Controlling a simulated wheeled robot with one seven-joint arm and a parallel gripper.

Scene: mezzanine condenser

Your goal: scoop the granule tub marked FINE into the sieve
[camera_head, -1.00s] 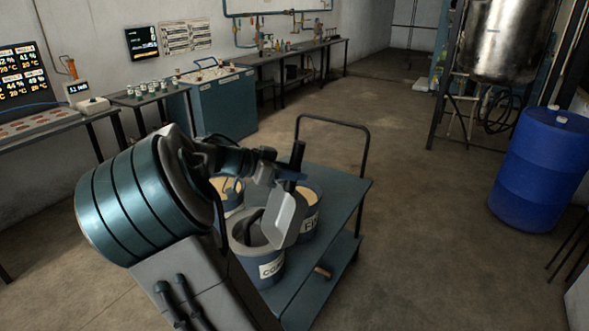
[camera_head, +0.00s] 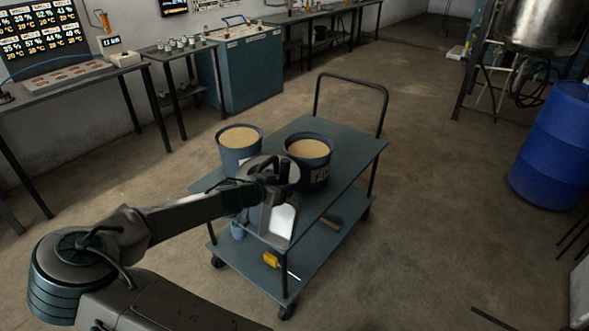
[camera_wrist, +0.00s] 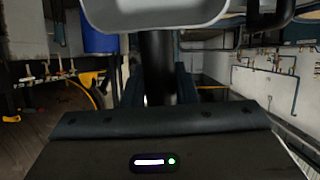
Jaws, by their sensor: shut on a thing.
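The tub marked FINE (camera_head: 320,176) stands on the cart's top shelf, filled with tan granules; its label is partly covered. My gripper (camera_head: 268,180) is shut on a grey scoop (camera_head: 281,222), in front and to the left of that tub. The scoop hangs tilted, its pale inner face toward the head camera, with no granules visible in it. The wrist view shows the scoop's bowl (camera_wrist: 155,14) at the top and its dark handle (camera_wrist: 158,72) between my fingers. A third tub is mostly hidden behind my gripper. I see no sieve.
Another tub of tan granules (camera_head: 239,148) stands at the back left of the cart (camera_head: 352,160). A yellow item (camera_head: 271,259) lies on the lower shelf. A blue drum (camera_head: 553,150) stands right. Benches line the left wall; the floor around the cart is open.

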